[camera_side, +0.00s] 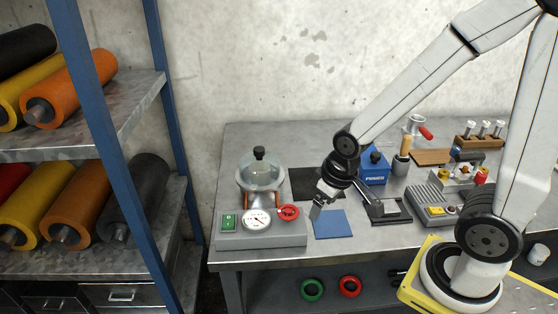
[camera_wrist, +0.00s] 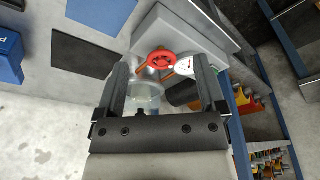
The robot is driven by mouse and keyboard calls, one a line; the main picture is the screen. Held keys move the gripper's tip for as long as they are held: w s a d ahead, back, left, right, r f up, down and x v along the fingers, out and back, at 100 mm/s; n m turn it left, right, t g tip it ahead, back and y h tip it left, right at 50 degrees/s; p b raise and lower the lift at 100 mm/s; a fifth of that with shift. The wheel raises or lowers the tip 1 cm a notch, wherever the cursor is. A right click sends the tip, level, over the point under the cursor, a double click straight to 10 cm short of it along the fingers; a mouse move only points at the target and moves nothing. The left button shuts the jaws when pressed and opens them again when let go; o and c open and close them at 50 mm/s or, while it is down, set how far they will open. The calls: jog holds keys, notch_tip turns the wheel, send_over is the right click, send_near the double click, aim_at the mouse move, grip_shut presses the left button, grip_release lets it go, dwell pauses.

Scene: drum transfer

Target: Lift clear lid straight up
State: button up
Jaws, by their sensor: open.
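The clear lid (camera_side: 262,175) is a glass dome with a black knob (camera_side: 259,153) on top. It sits on the grey apparatus (camera_side: 270,238) at the left of the bench. In the wrist view the lid (camera_wrist: 146,92) shows between the fingers, but the apparatus is beyond the fingertips. My gripper (camera_side: 316,208) is to the right of the lid in the side view, apart from it, near the blue mat. In the wrist view my gripper (camera_wrist: 162,66) is open, with nothing held between its two fingers.
The apparatus carries a gauge (camera_side: 257,220), a red handwheel (camera_side: 288,212) and a green switch (camera_side: 228,222). A blue mat (camera_side: 332,224) and a black mat (camera_side: 300,184) lie on the bench. A blue box (camera_side: 375,172) stands right of the arm. Shelves of rollers (camera_side: 70,90) stand left.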

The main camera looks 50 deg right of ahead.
notch_tip(320, 180, up, 5)
jog(key=m+g+y, duration=0.2)
jog(key=m, duration=1.5)
send_over(259, 148)
jog(key=s, duration=0.1)
jog(key=shift+s+f, duration=0.1)
jog(key=shift+s, duration=0.05)
jog(key=shift+w+d+m+g, duration=0.3)
jog(key=shift+w+d+m, duration=0.2)
jog(key=shift+w, duration=0.05)
jog(key=shift+a+f, duration=0.25)
jog(key=shift+f, duration=1)
jog(key=shift+a+f, duration=0.15)
jog(key=shift+f, duration=1.15)
jog(key=shift+a+f, duration=0.15)
jog(key=shift+f, duration=1.1)
